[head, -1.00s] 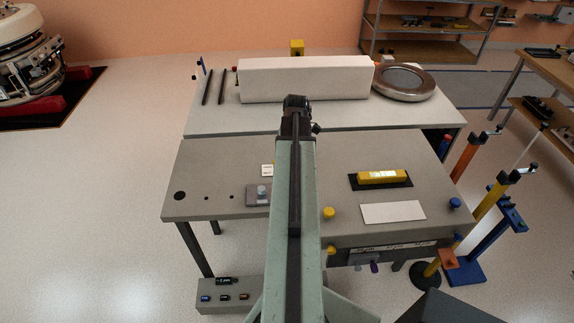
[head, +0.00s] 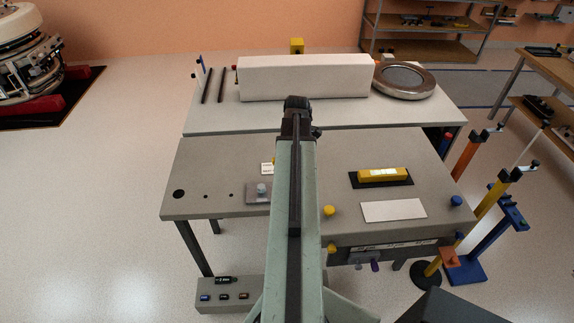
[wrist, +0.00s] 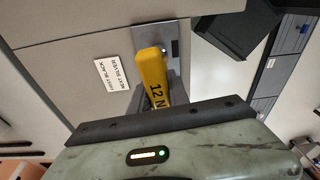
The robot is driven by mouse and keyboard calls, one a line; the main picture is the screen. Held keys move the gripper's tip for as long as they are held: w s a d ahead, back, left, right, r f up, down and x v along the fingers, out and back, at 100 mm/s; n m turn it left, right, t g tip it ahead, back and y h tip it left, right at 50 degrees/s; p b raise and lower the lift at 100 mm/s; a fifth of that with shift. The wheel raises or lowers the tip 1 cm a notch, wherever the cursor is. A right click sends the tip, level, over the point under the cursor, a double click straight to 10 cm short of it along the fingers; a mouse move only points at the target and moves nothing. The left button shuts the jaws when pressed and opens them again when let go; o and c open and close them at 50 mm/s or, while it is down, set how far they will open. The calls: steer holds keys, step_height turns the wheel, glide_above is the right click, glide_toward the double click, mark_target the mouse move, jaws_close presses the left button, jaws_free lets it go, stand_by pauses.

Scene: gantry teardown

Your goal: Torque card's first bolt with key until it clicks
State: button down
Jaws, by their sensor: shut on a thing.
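My gripper (wrist: 154,98) is shut on the yellow key (wrist: 151,72), which is marked "12 N" in the wrist view. The key's far end lies over a small grey plate (wrist: 176,30), apparently the card's mount. A small round metal part (wrist: 162,48), perhaps a bolt head, shows beside the key's tip; I cannot tell whether the key is seated on a bolt. In the head view my arm hides the gripper and most of the key.
A white text label (wrist: 115,73) lies beside the plate on the grey table (head: 220,160). A long white box (head: 305,78) stands on the back table.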

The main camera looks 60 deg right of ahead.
steer(key=m, duration=0.4)
steer(key=shift+h, duration=0.3)
steer(key=m, duration=0.5)
steer(key=shift+f+h, duration=0.15)
steer(key=shift+h, duration=0.15)
steer(key=shift+d+m, duration=0.15)
steer(key=shift+m, duration=0.95)
steer(key=shift+f+m, duration=0.1)
steer(key=shift+m, duration=1)
steer(key=m, duration=0.4)
steer(key=shift+m+h+b, duration=0.3)
steer(key=shift+h, duration=0.1)
